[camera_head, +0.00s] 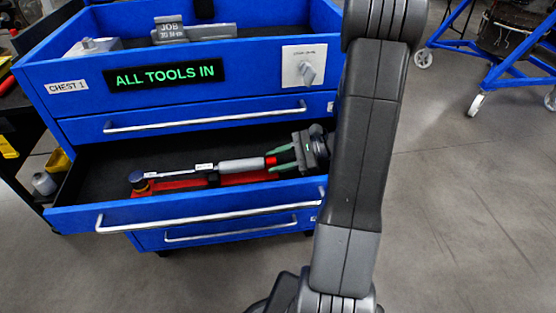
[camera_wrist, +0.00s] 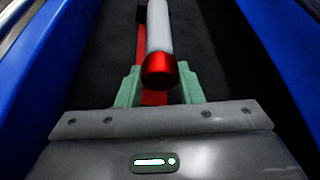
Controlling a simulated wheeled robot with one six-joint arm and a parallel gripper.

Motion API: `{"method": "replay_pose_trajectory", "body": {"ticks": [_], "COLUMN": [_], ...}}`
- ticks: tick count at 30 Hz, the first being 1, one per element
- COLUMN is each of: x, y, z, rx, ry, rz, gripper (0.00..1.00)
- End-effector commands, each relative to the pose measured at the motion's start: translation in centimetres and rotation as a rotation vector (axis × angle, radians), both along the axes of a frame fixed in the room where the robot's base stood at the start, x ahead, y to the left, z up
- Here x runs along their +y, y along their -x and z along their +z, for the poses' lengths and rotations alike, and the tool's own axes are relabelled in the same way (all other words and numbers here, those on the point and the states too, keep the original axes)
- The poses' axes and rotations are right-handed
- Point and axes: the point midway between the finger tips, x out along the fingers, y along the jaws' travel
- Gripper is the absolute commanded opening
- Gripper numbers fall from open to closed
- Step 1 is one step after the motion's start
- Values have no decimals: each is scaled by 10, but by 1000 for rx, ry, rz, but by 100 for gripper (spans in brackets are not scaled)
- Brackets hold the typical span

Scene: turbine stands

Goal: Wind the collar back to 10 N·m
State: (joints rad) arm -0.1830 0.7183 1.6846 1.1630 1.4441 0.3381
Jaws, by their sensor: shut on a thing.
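The torque wrench (camera_head: 240,165) lies in the open drawer, over a red holder (camera_head: 165,186). It has a thin shaft with a white label, a grey grip and a dark head at the left end. Its red collar (camera_head: 271,161) is at the right end of the grip. The collar also shows in the wrist view (camera_wrist: 160,73), with the pale grip beyond it. My gripper (camera_head: 280,159) comes in from the right, its green fingers shut on the collar, one on each side. It also shows in the wrist view (camera_wrist: 160,84). No scale reading is legible.
The blue chest has an open drawer (camera_head: 90,215) with a front handle. Above are a lit "ALL TOOLS IN" sign (camera_head: 165,76), a knob plate (camera_head: 304,66) and a grey "JOB" block (camera_head: 182,30). A blue wheeled stand (camera_head: 490,62) is at right; floor between is clear.

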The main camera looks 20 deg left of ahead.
Motion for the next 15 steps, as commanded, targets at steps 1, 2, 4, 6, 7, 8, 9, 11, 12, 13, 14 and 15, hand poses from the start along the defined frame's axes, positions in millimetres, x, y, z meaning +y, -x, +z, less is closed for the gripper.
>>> {"method": "replay_pose_trajectory", "body": {"ticks": [1,2,4,6,7,8,9,11,12,13,14,15], "x": [0,0,0,0,0,1,1,1,1,1,1,1], "y": [0,0,0,0,-1,-1,-1,-1,-1,-1,-1,-1], "z": [1,1,2,4,4,5,6,6,7,7,7,7], "rx": [3,6,19,38,50,63,81,113,137,154,172,195], "ry": [2,4,12,24,30,38,49,69,83,94,105,119], "rz": [1,0,0,1,1,0,1,2,2,2,2,2], "gripper": [11,10,10,10,10,10,10,10,10,10,10,10]}}
